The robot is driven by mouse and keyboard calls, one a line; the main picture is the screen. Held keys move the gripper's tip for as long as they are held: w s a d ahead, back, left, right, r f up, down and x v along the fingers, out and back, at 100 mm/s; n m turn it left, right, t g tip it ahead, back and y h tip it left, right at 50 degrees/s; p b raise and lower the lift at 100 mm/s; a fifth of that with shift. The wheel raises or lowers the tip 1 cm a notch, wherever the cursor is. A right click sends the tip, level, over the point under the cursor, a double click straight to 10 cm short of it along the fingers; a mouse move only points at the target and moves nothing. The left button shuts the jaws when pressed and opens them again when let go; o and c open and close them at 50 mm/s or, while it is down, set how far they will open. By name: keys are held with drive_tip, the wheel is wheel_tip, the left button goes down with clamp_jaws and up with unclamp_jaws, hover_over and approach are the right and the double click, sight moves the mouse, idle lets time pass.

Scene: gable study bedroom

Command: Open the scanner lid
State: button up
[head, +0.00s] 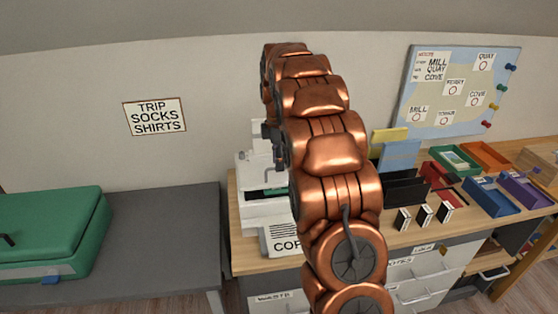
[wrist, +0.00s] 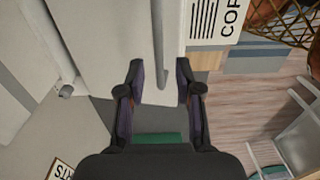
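The white scanner (head: 262,213) stands at the left end of the wooden desk in the head view, partly hidden behind my arm. In the wrist view its white surface (wrist: 105,40) fills the upper middle, with a thin grey bar (wrist: 158,40) running down it. My gripper (wrist: 158,66) is open. Its two dark fingers lie on either side of the bar's lower end, with no clear contact. In the head view only a dark part of my gripper shows beside the arm. Whether the lid is raised cannot be told.
A sheet lettered "COP" (head: 283,238) is at the scanner's front. A green case (head: 50,235) lies on the grey table (head: 165,240) at left.

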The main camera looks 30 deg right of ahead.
drive_tip(key=shift+f, duration=0.4)
drive_tip(key=shift+c, duration=0.3)
clamp_jaws()
